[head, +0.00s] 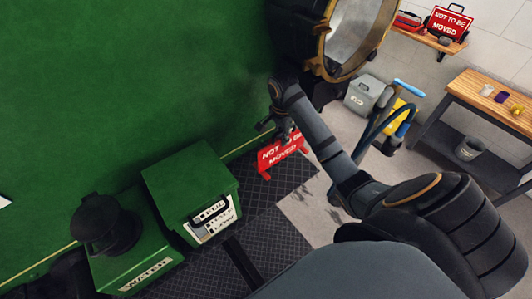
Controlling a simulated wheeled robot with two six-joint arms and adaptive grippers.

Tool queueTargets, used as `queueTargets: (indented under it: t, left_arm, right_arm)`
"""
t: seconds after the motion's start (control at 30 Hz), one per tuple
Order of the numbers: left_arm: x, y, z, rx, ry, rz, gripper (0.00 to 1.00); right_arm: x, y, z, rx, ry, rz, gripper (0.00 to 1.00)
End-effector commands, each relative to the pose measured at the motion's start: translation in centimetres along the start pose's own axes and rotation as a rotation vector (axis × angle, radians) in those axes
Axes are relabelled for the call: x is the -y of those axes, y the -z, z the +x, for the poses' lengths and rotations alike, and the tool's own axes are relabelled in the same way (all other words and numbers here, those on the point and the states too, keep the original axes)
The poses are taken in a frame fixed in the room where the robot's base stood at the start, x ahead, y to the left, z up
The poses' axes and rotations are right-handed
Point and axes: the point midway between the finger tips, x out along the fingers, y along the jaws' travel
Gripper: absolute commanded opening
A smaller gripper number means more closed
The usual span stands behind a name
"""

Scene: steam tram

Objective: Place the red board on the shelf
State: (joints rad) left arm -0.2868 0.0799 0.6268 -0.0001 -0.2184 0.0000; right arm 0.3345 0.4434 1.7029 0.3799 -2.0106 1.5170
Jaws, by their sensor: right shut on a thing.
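The red board (281,152), lettered "NOT TO BE MOVED", hangs below my right gripper (282,138) near the middle of the head view. My right gripper is shut on its top edge, and the gripper and arm hide part of the lettering. The board is beside the green wall and above the dark patterned floor plate. A wooden shelf (428,40) is on the white wall at the top right. A second red board (450,22) with the same lettering stands on it. My left gripper is not in view.
A large brass-rimmed lamp (328,42) is close above my right arm. Green boxes (190,183) stand at the lower left. A grey canister (366,94) and a yellow item (398,118) stand on the floor. A wooden workbench (485,95) is at the right. A red box (408,20) occupies the shelf's left end.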

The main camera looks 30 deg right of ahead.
Motion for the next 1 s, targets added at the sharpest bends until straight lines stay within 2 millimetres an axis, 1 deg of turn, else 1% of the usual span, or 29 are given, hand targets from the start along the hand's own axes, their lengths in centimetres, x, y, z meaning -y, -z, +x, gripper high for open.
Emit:
queueTargets:
  t: [0.03, 0.07, 0.17, 0.2, 0.3, 0.37, 0.4, 0.43, 0.57, 0.67, 0.7, 0.8, 1.0]
  left_arm:
    - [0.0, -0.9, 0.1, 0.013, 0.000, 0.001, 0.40]
    - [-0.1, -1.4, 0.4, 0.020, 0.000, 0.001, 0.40]
    - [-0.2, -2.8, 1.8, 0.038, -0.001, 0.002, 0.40]
    - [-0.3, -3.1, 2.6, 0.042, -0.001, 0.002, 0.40]
    - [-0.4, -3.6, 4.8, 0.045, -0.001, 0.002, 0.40]
    - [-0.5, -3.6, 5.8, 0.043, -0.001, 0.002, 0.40]
    - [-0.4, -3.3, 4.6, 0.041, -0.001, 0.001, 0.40]
    - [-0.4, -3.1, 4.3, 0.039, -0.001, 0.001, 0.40]
    - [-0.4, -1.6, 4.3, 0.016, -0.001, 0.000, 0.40]
    - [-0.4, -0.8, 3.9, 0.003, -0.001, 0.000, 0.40]
    - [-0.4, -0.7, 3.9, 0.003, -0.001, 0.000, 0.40]
    - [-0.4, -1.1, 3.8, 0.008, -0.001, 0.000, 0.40]
    - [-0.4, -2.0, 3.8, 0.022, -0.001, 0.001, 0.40]
  right_arm:
    - [0.0, 0.0, 0.1, -0.001, 0.001, 0.000, 0.00]
    - [0.0, 0.0, 0.4, 0.000, 0.001, 0.000, 0.00]
    - [0.0, -0.1, 1.9, 0.000, 0.001, 0.000, 0.00]
    - [0.0, -0.2, 2.8, 0.000, 0.001, 0.000, 0.00]
    - [-0.1, -0.4, 5.1, 0.000, 0.001, 0.000, 0.00]
    - [-0.1, -0.5, 6.2, 0.000, 0.002, 0.000, 0.00]
    - [-0.1, -0.5, 5.8, 0.001, 0.000, 0.000, 0.00]
    - [-0.1, -0.5, 5.9, 0.001, 0.000, 0.000, 0.00]
    - [-0.1, -0.6, 6.6, 0.002, 0.000, -0.001, 0.00]
    - [-0.2, -0.7, 8.2, 0.002, -0.002, 0.000, 0.00]
    - [-0.2, -0.7, 8.8, 0.002, -0.002, 0.000, 0.00]
    - [-0.2, -0.8, 9.8, 0.001, -0.001, 0.000, 0.00]
    - [-0.1, -0.8, 9.9, 0.000, 0.002, 0.000, 0.00]
